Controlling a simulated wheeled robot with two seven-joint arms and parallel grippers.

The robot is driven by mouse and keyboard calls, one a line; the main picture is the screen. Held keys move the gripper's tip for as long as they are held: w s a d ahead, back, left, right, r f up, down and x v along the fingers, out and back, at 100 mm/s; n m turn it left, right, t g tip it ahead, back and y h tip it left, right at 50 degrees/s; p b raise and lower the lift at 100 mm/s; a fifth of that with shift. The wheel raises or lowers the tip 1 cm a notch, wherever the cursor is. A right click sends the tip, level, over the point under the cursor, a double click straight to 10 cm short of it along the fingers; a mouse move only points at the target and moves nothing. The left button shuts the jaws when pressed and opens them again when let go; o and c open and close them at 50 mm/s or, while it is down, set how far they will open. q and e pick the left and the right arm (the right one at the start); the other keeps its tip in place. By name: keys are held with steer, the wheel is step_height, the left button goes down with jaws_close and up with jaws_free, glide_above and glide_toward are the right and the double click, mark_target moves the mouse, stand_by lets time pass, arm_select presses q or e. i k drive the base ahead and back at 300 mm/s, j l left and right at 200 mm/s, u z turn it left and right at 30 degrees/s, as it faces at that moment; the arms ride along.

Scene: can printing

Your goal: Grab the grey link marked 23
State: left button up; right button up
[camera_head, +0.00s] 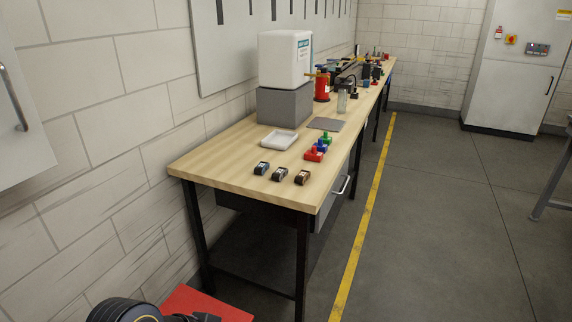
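Three small dark links stand in a row near the front edge of the wooden table. The left one (262,168) looks blue-grey, the middle one (279,173) grey, and the right one (302,177) brown. Each has a pale label on it, but the numbers are too small to read, so I cannot tell which is marked 23. Neither of my grippers shows. A black rounded part at the bottom left seems to be part of my arm, well below and in front of the table.
The wooden table (225,168) runs along the wall. Behind the links are a white tray (279,140), red, blue and green stamp-like pieces (313,155), a grey plate (326,124) and a white container on a grey block (284,106).

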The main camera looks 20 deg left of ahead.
mark_target(281, 173)
steer(key=i+l+u, duration=0.1)
steer(key=i+u, duration=0.4)
steer(key=i+l+u, duration=0.35)
steer(key=i+u, duration=0.15)
steer(key=i+l+u, duration=0.25)
steer(key=u, duration=0.15)
steer(key=i+l+u, duration=0.15)
steer(key=l+u, duration=0.15)
steer(key=u, duration=0.15)
steer(key=i+l+u, duration=0.15)
steer(key=l+u, duration=0.25)
steer(key=i+l+u, duration=0.1)
steer(key=l+u, duration=0.75)
